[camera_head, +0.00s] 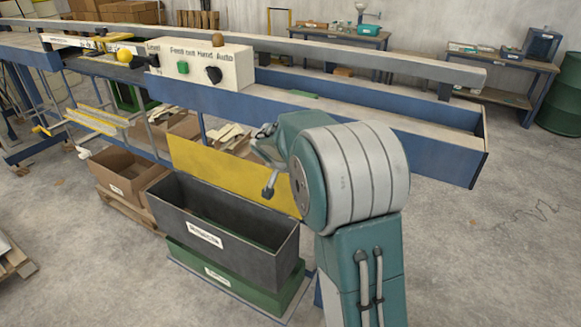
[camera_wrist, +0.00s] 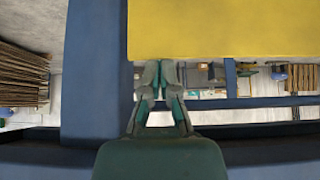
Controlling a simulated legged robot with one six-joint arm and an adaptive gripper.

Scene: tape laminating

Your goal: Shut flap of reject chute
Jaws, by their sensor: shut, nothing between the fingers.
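The yellow flap (camera_head: 222,172) of the reject chute slants down below the blue conveyor frame, above a dark grey bin. My arm hides its right end. In the wrist view the flap (camera_wrist: 220,30) fills the upper right as a flat yellow panel. My gripper (camera_wrist: 160,68) is shut and empty, its fingertips right by the panel's lower edge in that picture, near its left end. I cannot tell if they touch it.
The dark grey bin (camera_head: 215,235) stands on a green crate (camera_head: 225,280) under the flap. A control box (camera_head: 200,66) with a green button and a black knob sits on the conveyor (camera_head: 400,125). A cardboard box (camera_head: 125,175) stands to the left.

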